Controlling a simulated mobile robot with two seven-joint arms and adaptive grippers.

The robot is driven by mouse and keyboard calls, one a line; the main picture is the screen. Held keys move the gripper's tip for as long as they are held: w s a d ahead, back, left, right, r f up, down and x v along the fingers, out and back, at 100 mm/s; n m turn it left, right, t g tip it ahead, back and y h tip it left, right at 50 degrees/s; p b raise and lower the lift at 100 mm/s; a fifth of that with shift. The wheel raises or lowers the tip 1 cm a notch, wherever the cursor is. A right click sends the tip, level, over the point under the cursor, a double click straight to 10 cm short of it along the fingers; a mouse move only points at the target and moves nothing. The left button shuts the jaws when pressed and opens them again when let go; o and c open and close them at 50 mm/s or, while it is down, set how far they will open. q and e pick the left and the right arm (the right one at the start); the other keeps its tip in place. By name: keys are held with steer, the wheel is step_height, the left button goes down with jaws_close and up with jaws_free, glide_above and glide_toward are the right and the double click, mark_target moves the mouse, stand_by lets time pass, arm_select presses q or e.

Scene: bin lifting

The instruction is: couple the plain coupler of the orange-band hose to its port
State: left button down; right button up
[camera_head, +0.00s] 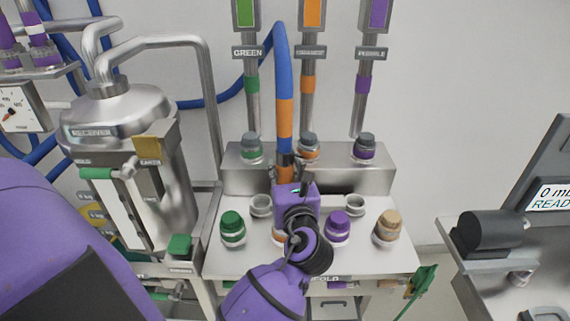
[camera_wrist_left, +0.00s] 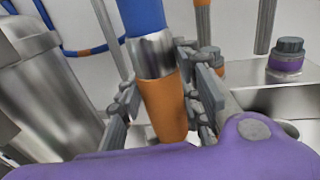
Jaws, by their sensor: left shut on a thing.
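The blue orange-band hose (camera_head: 283,72) arches down in the head view, with a wide orange band (camera_head: 285,118). Its lower end, the coupler (camera_wrist_left: 150,57), has a bright steel collar above an orange sleeve (camera_wrist_left: 163,108) in the left wrist view. My left gripper (camera_head: 286,163) is shut around this end, one finger on each side, holding it roughly upright. The coupler's mouth is hidden. Behind it, an orange-ringed fitting with a grey top (camera_head: 308,147) stands on the steel step. Another orange fitting (camera_head: 277,236) is mostly hidden by my wrist. My right gripper is not in view.
The steel bench (camera_head: 395,262) carries green (camera_head: 232,226), purple (camera_head: 338,226) and tan (camera_head: 388,226) capped fittings and two open rings (camera_head: 261,205) (camera_head: 355,205). Green (camera_head: 252,146) and purple (camera_head: 365,147) fittings flank the step. A steel receiver tank (camera_head: 115,115) stands left.

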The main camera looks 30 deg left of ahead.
mark_target(284, 181)
arm_select(q)
step_height(284, 181, down, 4)
steer(key=shift+r, duration=0.25)
steer(key=shift+f+b, duration=0.35)
steer(key=shift+f, duration=0.5)
steer(key=shift+r, duration=0.4)
steer(key=shift+s+r+p, duration=0.1)
steer(key=shift+r+p, duration=0.2)
steer(key=shift+p, duration=0.1)
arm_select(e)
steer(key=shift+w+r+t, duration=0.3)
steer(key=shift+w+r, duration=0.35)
arm_select(q)
steer(key=shift+f, duration=0.1)
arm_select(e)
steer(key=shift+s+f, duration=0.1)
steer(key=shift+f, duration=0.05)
